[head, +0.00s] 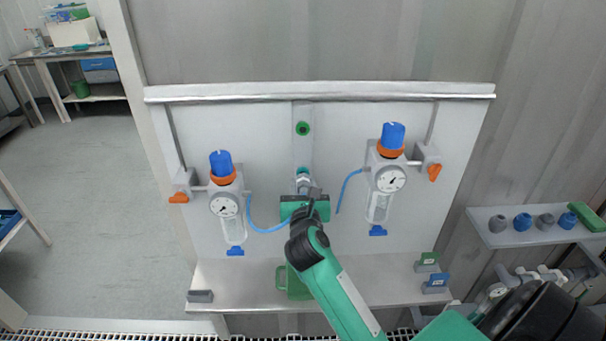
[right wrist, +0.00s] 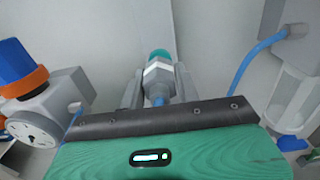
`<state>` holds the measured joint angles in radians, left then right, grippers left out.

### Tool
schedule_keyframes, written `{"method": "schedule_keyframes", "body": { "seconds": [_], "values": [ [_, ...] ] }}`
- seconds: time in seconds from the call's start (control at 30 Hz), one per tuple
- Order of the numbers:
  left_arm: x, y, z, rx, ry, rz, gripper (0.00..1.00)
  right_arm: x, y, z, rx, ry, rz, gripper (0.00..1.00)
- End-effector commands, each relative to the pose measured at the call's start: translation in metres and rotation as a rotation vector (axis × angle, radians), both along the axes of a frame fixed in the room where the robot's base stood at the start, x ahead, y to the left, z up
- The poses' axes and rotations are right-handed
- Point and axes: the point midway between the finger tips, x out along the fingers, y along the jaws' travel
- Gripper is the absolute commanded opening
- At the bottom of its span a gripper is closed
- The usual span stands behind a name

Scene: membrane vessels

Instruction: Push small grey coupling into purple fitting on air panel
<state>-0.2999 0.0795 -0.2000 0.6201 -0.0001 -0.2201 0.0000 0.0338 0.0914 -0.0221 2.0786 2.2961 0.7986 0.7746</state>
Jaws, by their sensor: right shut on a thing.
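My right gripper (head: 303,183) is at the middle of the white air panel (head: 270,130), its fingers pointing at the panel. It is shut on a small light grey coupling (right wrist: 157,71) with a blue hose (right wrist: 158,98) at its near end. The coupling's far end meets a teal fitting (right wrist: 160,54), which also shows in the head view (head: 303,170). They look in line and touching; how deep the coupling sits I cannot tell. A green round fitting (head: 302,128) with a dark centre sits above. I see no purple fitting. My left gripper is not in view.
Gauge regulators with blue knobs flank the gripper, left (head: 222,190) and right (head: 385,180). The right one's blue hose (head: 345,188) hangs with a free end. A shelf (head: 375,275) juts below the panel. A side shelf (head: 495,238) holds several grey and blue caps.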

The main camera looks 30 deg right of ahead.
Motion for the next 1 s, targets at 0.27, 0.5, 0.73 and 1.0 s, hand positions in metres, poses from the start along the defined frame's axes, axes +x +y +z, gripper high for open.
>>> {"method": "schedule_keyframes", "body": {
  "seconds": [0.27, 0.5, 0.73, 1.0],
  "values": [
    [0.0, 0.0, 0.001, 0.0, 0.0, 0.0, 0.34, -0.01, 0.006, 0.0, 0.002, 0.0, 0.0, 0.0],
    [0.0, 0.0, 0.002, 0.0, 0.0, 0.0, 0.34, -0.018, 0.011, 0.0, 0.001, -0.001, 0.0, 0.0],
    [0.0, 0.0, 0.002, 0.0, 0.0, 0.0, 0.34, -0.026, 0.016, 0.0, 0.001, 0.0, 0.0, 0.0],
    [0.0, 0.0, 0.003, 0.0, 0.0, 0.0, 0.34, -0.035, 0.021, 0.0, 0.001, -0.001, 0.0, 0.0]
  ]
}}
